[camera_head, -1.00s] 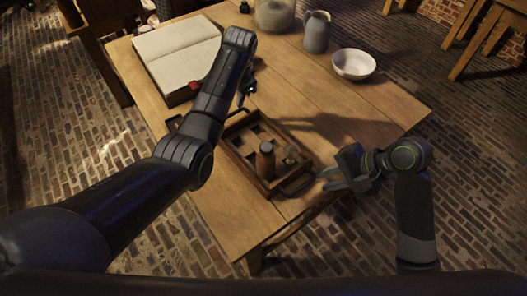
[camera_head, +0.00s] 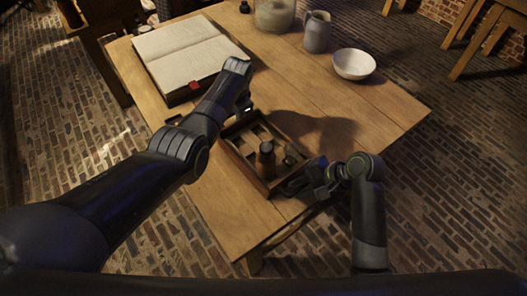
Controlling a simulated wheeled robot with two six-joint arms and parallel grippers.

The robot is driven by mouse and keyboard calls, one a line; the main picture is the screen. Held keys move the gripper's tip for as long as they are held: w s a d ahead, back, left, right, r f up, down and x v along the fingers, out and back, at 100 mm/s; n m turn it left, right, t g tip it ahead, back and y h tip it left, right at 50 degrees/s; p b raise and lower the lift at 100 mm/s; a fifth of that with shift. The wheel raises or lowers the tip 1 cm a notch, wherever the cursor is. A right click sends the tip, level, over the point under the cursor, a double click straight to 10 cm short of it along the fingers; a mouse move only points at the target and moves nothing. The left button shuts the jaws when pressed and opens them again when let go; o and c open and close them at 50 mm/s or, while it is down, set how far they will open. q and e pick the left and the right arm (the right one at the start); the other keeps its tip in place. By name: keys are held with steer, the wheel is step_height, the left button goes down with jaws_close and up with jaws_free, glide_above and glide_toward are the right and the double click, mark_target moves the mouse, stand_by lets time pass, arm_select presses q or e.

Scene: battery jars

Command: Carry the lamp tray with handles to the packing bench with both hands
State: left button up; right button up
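The lamp tray (camera_head: 244,169) is a brown wooden tray with compartments on the wooden table. It holds a dark bottle-like item (camera_head: 266,160) and a smaller dark item (camera_head: 290,158) in its near right part. My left gripper (camera_head: 243,104) hangs at the tray's far end, largely hidden behind my own arm; its fingers are too dark to read. My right gripper (camera_head: 304,183) is at the tray's near right end, over the handle there, and covers most of that handle. Whether either gripper has closed on a handle is not clear. I cannot identify the packing bench.
An open book (camera_head: 180,52) lies at the table's far left. A grey jug (camera_head: 317,32), a white bowl (camera_head: 354,64) and a large jar (camera_head: 274,14) stand at the back. The table's right part is clear. Wooden furniture (camera_head: 484,40) stands at the upper right.

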arm_select(q)
steer(key=shift+c, duration=0.2)
arm_select(e)
steer(key=shift+c, duration=0.3)
arm_select(q)
jaws_close()
arm_select(e)
jaws_close()
arm_select(q)
steer(key=shift+w+r, duration=0.1)
steer(key=shift+r, duration=0.05)
arm_select(e)
steer(key=shift+r, duration=0.2)
